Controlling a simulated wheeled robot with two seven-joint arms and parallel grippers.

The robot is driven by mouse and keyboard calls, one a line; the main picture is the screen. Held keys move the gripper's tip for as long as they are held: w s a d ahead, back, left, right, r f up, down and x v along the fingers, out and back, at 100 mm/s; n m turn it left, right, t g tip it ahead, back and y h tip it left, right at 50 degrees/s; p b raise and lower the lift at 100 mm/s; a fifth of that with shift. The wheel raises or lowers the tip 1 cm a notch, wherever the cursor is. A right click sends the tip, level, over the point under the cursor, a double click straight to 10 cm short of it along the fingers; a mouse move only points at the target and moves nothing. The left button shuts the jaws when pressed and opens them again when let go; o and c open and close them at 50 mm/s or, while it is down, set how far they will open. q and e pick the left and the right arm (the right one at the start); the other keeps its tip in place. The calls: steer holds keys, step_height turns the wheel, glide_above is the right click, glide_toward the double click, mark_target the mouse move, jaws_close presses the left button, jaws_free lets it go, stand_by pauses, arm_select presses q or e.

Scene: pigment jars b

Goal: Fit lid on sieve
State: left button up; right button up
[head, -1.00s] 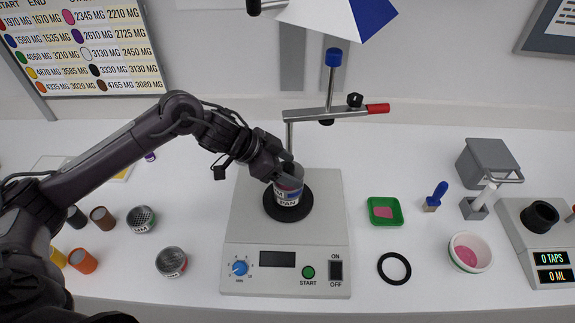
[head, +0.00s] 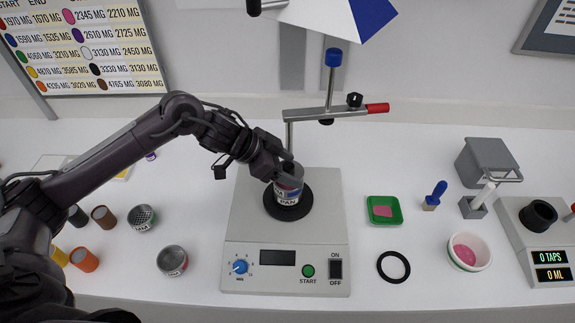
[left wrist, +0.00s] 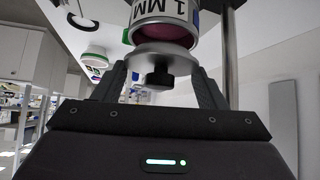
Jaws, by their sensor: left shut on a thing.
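My left gripper (head: 283,172) is over the stack on the shaker plate and is shut on the lid. In the left wrist view, the grey lid (left wrist: 150,59) with a black knob (left wrist: 160,76) sits between the fingers. The sieve (left wrist: 165,11), marked 1 MM, shows next to the lid, with dark pink inside its opening, so a gap shows between lid and rim. In the head view, the sieve (head: 287,185) stands on the pan (head: 287,197), on a black round plate (head: 290,213). The gripper hides most of the lid there. My right gripper is not in view.
The shaker (head: 318,250) has an upright post (head: 331,85) and a red-ended arm (head: 375,109) close behind the gripper. A black ring (head: 382,275), green tray (head: 399,217) and bowl (head: 486,262) lie to the right.

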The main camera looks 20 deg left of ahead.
arm_select(q)
steer(key=shift+f+b, duration=0.6)
steer(key=shift+f, duration=0.5)
steer(key=o, duration=1.1)
steer(key=shift+s+a+r, duration=0.15)
steer(key=shift+a+r, duration=0.15)
steer(key=shift+a, duration=0.1)
steer(key=b+v, duration=0.2)
steer(key=v, duration=0.4)
steer(key=shift+s+a+r, duration=0.1)
steer(key=shift+s+r, duration=0.05)
steer(key=shift+r, duration=0.25)
